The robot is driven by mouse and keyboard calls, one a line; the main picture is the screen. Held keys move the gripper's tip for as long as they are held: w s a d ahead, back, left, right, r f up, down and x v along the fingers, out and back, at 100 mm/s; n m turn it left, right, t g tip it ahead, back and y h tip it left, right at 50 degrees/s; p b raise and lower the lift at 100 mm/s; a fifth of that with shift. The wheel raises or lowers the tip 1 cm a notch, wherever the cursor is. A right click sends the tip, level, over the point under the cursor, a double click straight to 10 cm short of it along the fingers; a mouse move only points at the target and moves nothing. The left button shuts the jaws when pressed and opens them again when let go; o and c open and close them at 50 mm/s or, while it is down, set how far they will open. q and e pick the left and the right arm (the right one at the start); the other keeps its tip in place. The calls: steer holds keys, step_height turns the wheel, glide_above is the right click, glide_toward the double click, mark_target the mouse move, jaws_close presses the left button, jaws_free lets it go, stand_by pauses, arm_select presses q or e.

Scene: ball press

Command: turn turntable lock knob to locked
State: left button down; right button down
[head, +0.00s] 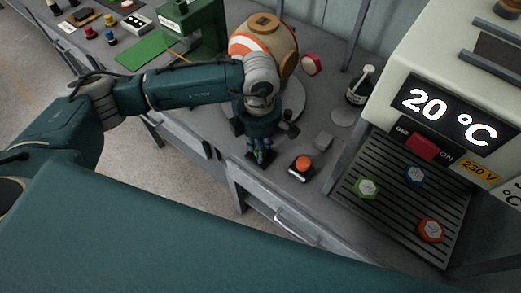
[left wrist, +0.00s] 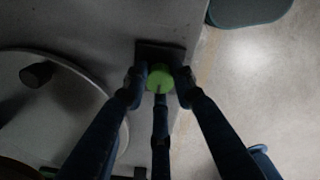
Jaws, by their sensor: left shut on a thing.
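My left gripper (head: 260,155) reaches down onto the lock knob at the front edge of the bench, beside the turntable. In the left wrist view the knob (left wrist: 160,79) has a round green top and sits on a dark square base (left wrist: 160,49). The fingers of my left gripper (left wrist: 158,85) are shut on it from both sides. The turntable (left wrist: 92,84) is a grey disc to the left in that view, with a dark block on it. In the head view it carries a striped ball (head: 251,43). Knob markings cannot be read. My right gripper is not in view.
An orange button (head: 303,163) and a small grey block stand just right of the gripper. A bottle (head: 360,86) stands further right. A heater unit reads 20 °C above a slatted tray (head: 388,205) with several hexagonal pieces. A green press (head: 190,28) stands behind the arm.

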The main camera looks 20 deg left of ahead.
arm_select(q)
steer(key=shift+s+a+f, duration=0.1)
steer(key=shift+s+a, duration=0.05)
steer(key=shift+a, duration=0.05)
steer(key=c, duration=1.4)
jaws_free()
steer(key=shift+a, duration=0.1)
steer(key=shift+r, duration=0.2)
steer(key=shift+r, duration=0.4)
step_height(320, 180, up, 11)
